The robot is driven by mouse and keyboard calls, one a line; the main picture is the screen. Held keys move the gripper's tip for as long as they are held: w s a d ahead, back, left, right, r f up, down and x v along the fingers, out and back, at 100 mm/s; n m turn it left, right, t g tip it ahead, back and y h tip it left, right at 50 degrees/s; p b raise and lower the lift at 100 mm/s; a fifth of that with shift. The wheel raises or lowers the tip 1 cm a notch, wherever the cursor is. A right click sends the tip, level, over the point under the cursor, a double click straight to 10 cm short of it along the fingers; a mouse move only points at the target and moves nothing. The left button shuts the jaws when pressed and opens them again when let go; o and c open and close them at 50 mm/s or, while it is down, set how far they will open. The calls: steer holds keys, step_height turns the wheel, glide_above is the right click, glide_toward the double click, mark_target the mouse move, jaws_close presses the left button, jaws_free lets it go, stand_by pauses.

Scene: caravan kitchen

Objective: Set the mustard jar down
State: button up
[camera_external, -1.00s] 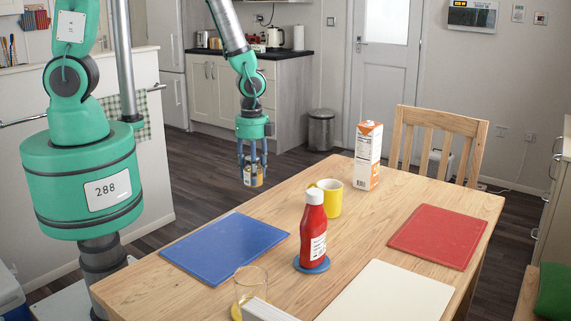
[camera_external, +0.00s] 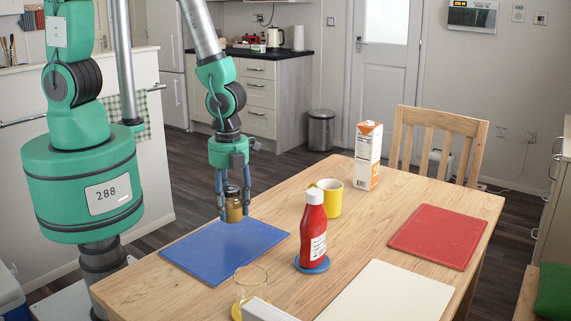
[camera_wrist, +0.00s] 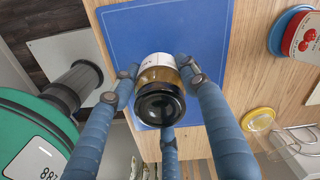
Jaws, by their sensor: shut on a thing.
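The mustard jar (camera_external: 233,206) is small, with a dark lid and a yellow-brown body. My gripper (camera_external: 232,196) is shut on it, with the jar upright between the blue fingers. The jar is over the back part of the blue mat (camera_external: 215,262); whether its base touches the mat I cannot tell. In the wrist view the jar (camera_wrist: 158,75) shows its dark lid towards the camera, with the gripper fingers (camera_wrist: 160,90) around it and the blue mat (camera_wrist: 200,25) behind it.
A red ketchup bottle (camera_external: 313,232) stands on a blue coaster right of the blue mat. A yellow mug (camera_external: 330,200), a carton (camera_external: 367,155), a red mat (camera_external: 438,236), a white mat (camera_external: 390,295) and a glass (camera_external: 250,284) are also on the table. The blue mat's front part is clear.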

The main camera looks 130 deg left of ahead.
steer(key=d+m, duration=0.1)
steer(key=d, duration=0.3)
steer(key=d+m, duration=0.2)
steer(key=d, duration=0.3)
steer(key=w+d+m, duration=0.1)
steer(key=d+m, duration=0.1)
steer(key=d, duration=0.2)
steer(key=shift+w+d+b, duration=0.1)
steer(key=shift+d+b, duration=0.25)
steer(key=s+d+m, duration=0.1)
steer(key=d, duration=0.3)
steer(key=s+d+m, duration=0.1)
steer(key=d+m, duration=0.1)
steer(key=d, duration=0.2)
steer(key=s+d+m, duration=0.1)
steer(key=d+m, duration=0.1)
steer(key=d, duration=0.2)
steer(key=shift+d+b, duration=0.25)
steer(key=shift+b, duration=0.1)
steer(key=w+d+b, duration=0.1)
steer(key=w, duration=0.4)
steer(key=w+f, duration=0.1)
steer(key=w, duration=0.4)
steer(key=w+d+b, duration=0.1)
steer(key=w, duration=0.4)
steer(key=shift+w+d+f+b, duration=0.3)
steer(key=shift+w, duration=0.1)
steer(key=shift+f+b, duration=0.6)
steer(key=shift+f, duration=1.15)
steer(key=shift+f, duration=0.1)
